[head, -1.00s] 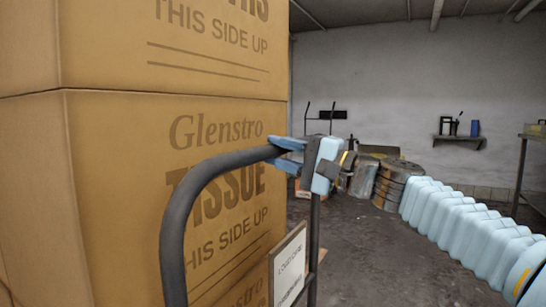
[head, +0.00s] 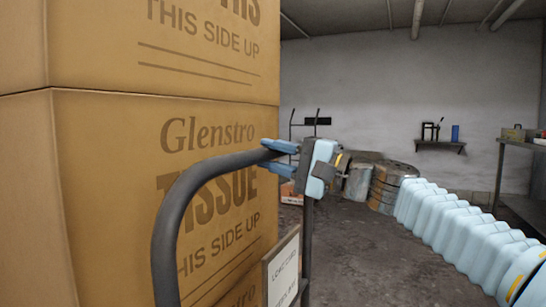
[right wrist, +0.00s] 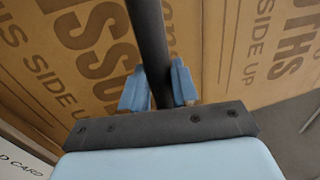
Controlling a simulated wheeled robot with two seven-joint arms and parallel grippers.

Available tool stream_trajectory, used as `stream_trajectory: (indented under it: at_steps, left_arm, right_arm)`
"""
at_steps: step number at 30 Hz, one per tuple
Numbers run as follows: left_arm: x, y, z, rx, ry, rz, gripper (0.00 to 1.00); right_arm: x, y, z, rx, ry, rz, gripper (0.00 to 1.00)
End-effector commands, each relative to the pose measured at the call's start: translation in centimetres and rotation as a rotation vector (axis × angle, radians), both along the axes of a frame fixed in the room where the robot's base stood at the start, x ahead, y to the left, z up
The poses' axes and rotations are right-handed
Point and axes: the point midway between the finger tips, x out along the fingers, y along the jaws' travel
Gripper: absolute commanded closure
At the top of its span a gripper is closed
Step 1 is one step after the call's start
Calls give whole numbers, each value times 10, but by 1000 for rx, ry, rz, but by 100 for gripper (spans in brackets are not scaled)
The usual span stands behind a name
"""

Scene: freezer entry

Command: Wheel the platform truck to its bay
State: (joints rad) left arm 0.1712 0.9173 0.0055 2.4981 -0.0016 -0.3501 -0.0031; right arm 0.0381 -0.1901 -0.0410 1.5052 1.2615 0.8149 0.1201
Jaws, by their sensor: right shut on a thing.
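The platform truck shows as a dark tubular handle (head: 172,215) in front of a tall stack of brown cartons (head: 110,150); its deck is out of view. My right gripper (head: 281,157) is shut on the handle near its upper right bend. In the right wrist view the blue fingers (right wrist: 158,88) sit on either side of the dark bar (right wrist: 149,40). A white card (head: 284,270) hangs low on the handle frame. My left gripper is not in view. I cannot make out the bay.
Rusty drums (head: 388,187) stand at the back, with another wheeled frame (head: 290,130) left of them. A wall shelf (head: 440,144) holds small items. A metal table (head: 520,170) stands at the right. Bare concrete floor (head: 365,250) lies between.

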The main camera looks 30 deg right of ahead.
Motion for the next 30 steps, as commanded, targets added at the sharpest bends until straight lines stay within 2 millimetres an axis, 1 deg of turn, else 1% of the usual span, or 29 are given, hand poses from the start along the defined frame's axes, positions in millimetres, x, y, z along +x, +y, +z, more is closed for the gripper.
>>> stream_trajectory:
  at_steps: [1, 26, 27, 29, 30]
  left_arm:
    - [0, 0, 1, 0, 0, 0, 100]
    - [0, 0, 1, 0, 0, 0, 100]
    - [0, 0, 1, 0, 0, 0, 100]
    - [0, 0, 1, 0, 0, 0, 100]
    - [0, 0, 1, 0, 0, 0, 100]
  right_arm:
    - [-4, -6, 12, 12, -20, -18, 100]
    - [-4, -7, 12, 12, -20, -18, 100]
    - [-4, -7, 12, 13, -21, -18, 64]
    - [-4, -7, 11, 12, -20, -17, 55]
    - [-4, -6, 11, 11, -19, -16, 49]
